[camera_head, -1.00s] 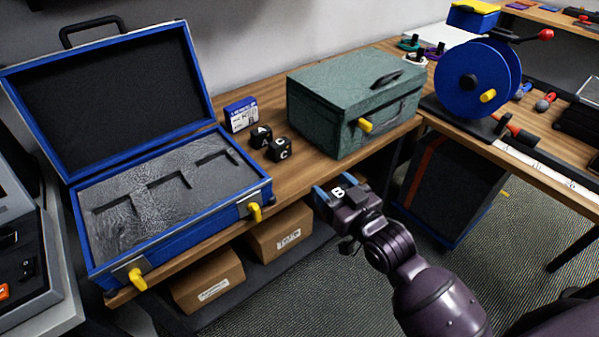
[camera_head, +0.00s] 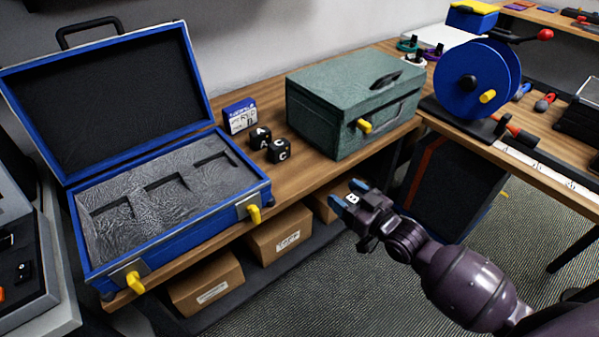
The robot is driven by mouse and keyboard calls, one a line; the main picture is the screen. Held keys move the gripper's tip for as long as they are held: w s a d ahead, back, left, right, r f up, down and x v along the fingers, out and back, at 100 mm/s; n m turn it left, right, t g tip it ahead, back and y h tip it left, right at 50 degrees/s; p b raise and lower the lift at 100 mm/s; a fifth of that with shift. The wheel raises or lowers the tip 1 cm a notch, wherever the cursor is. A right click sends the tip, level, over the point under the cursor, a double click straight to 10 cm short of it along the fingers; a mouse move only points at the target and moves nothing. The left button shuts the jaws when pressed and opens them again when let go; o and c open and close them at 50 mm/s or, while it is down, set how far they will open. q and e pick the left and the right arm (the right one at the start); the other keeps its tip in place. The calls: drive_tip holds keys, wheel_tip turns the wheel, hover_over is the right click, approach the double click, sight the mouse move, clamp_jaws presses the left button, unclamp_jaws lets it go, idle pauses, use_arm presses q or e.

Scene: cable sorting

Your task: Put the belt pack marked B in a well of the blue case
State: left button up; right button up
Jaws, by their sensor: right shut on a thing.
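The blue case (camera_head: 190,238) stands open on the bench at the left, its lid tilted back. Its grey foam has three dark-edged wells, which look empty. My right gripper (camera_head: 349,193) is shut on the black belt pack marked B (camera_head: 352,198), held between its blue fingertips. It is in front of the bench edge, to the right of the case and apart from it. The belt packs marked A (camera_head: 260,138) and C (camera_head: 279,151) stand on the bench between the blue case and the green case. My left gripper is out of view.
A green closed case (camera_head: 345,100) stands on the bench to the right of packs A and C. A small blue-and-white box (camera_head: 240,115) is behind them. Yellow latches (camera_head: 254,214) stick out from the blue case's front. Cardboard boxes (camera_head: 280,234) sit on a shelf below.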

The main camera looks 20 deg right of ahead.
drive_tip(key=b+x, duration=0.1)
drive_tip(key=x, duration=1.3)
drive_tip(key=shift+s+b, duration=0.1)
drive_tip(key=shift+b, duration=0.25)
drive_tip(key=x, duration=0.3)
drive_tip(key=shift+w+a, duration=0.15)
drive_tip(key=shift+w, duration=0.2)
drive_tip(key=shift+w+a, duration=0.1)
drive_tip(key=shift+w, duration=0.1)
drive_tip(key=shift+f+b, duration=0.25)
drive_tip(key=shift+b, duration=0.05)
drive_tip(key=o, duration=1)
